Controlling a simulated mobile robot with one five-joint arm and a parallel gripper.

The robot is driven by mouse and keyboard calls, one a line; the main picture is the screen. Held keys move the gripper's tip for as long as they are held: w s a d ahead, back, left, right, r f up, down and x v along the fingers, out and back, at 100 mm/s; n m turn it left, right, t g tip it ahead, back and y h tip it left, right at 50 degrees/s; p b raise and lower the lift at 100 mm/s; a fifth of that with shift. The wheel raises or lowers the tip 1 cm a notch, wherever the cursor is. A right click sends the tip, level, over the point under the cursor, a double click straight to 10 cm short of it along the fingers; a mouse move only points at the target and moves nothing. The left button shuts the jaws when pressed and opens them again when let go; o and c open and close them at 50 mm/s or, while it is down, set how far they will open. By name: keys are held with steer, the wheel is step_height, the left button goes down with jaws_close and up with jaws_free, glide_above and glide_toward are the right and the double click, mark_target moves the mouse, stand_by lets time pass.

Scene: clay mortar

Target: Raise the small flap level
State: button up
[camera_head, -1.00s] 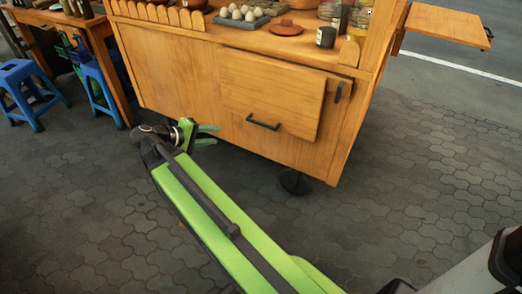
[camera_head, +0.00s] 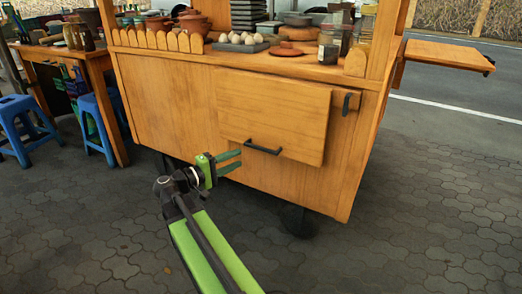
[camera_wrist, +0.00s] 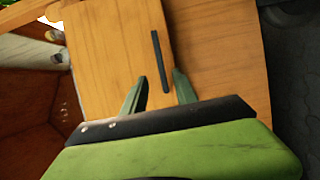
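The small flap (camera_head: 270,110) is a wooden panel hanging down against the front of the wooden cart. Its black bar handle (camera_head: 263,149) is near its lower edge. My gripper (camera_head: 240,160) has green fingers and is just left of the handle, apart from it. In the wrist view the flap (camera_wrist: 110,50) appears turned on its side. The dark handle (camera_wrist: 160,62) stands beyond the fingertips, roughly in line with the gap between them. My gripper (camera_wrist: 161,76) is open, with nothing between its fingers.
A black catch (camera_head: 346,104) is right of the flap. The countertop holds pots, eggs (camera_head: 240,38) and jars. A side shelf (camera_head: 445,54) sticks out level at the right. Blue stools (camera_head: 24,125) stand left. The paving ahead of the cart is clear.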

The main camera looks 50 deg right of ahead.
mark_target(259, 149)
steer(key=d, duration=0.3)
steer(key=s+d, duration=0.1)
steer(key=d, duration=0.7)
steer(key=shift+s+d, duration=0.25)
steer(key=shift+s, duration=0.15)
jaws_close()
stand_by(0.5)
